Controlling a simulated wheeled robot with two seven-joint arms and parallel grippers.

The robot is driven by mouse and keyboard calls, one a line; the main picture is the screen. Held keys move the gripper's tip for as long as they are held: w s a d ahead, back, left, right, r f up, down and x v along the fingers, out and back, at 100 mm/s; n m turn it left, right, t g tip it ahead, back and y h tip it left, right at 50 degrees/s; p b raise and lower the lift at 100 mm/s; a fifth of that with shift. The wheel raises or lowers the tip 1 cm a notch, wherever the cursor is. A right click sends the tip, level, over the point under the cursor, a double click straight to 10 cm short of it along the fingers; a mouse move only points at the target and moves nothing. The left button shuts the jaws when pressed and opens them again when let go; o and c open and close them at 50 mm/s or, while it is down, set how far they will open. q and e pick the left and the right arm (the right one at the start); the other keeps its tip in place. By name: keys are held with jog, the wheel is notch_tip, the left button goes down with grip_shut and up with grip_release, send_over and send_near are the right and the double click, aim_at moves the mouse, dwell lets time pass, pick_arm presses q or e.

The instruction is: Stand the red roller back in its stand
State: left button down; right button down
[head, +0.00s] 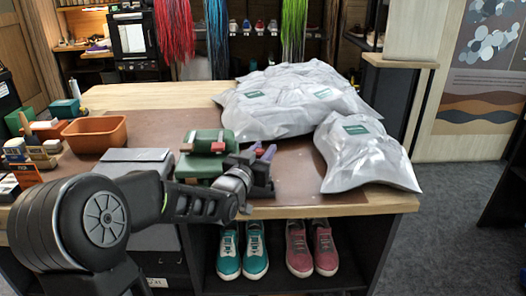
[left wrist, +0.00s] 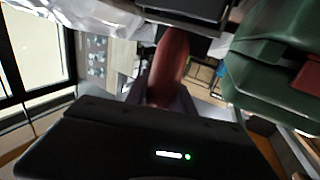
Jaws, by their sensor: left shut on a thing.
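My left gripper (head: 264,157) is over the front part of the table, just right of a green case with red latches (head: 205,150). In the left wrist view the red roller (left wrist: 168,62) is between the fingers, and the gripper is shut on it. The roller's far end runs up toward a dark block (left wrist: 190,12) at the top of that view; I cannot tell whether they touch. In the head view the roller is mostly hidden by the gripper. I cannot make out the stand for certain. My right gripper is not in view.
The green case also shows close on the right in the left wrist view (left wrist: 265,65). Grey plastic bags (head: 290,100) fill the back right, with one bag (head: 365,155) at the right edge. An orange-brown tray (head: 95,133) stands left. The brown mat (head: 165,118) has free room behind the case.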

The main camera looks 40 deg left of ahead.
pick_arm(q)
jog(key=shift+w+a+r, duration=0.1)
jog(key=shift+w+a, duration=0.05)
dwell(0.4)
jog(key=c, duration=1)
grip_release()
jog(key=b+v, duration=0.1)
jog(key=v, duration=0.6)
jog(key=shift+s, duration=0.35)
